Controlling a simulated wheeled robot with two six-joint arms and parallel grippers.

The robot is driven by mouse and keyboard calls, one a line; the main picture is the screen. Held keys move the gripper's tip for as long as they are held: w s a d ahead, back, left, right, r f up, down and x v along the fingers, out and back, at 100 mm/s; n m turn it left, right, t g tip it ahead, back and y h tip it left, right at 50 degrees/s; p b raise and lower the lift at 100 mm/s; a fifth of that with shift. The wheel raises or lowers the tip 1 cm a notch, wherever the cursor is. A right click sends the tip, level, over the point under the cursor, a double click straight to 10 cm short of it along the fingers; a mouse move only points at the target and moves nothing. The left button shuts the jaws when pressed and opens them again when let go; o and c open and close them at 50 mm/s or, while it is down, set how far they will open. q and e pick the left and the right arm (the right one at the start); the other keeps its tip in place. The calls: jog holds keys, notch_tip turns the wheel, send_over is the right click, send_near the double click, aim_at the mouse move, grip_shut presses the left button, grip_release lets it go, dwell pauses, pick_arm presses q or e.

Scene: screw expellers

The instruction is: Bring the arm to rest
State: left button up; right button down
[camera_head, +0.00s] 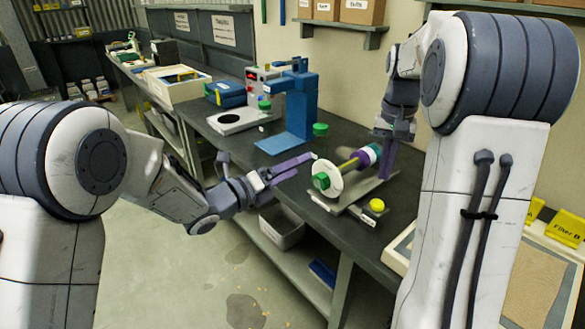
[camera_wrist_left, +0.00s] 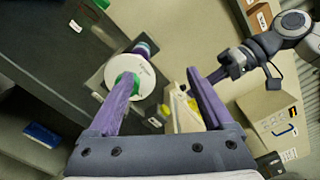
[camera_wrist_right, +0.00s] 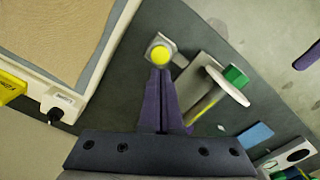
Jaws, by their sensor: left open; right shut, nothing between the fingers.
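My left gripper (camera_head: 270,163) reaches in over the bench's front edge with its purple fingers spread and empty. In the left wrist view (camera_wrist_left: 162,76) its fingers stand apart, one overlapping the green hub (camera_wrist_left: 128,84) in the picture; contact cannot be told. My right gripper (camera_head: 386,162) points down beside the purple-and-white end of the expeller device (camera_head: 328,178), its fingers together. In the right wrist view (camera_wrist_right: 161,75) the closed fingertips are just below the yellow button (camera_wrist_right: 160,54) in the picture. The device has a white disc, green hub and yellow shaft.
A blue press-like stand (camera_head: 300,105) and a green cylinder (camera_head: 320,129) stand behind on the dark bench. A framed tan tray (camera_wrist_right: 60,35) with yellow labels lies at the right. A grey bin (camera_head: 282,226) sits on the lower shelf.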

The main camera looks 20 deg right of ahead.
jog(key=shift+a, duration=0.1)
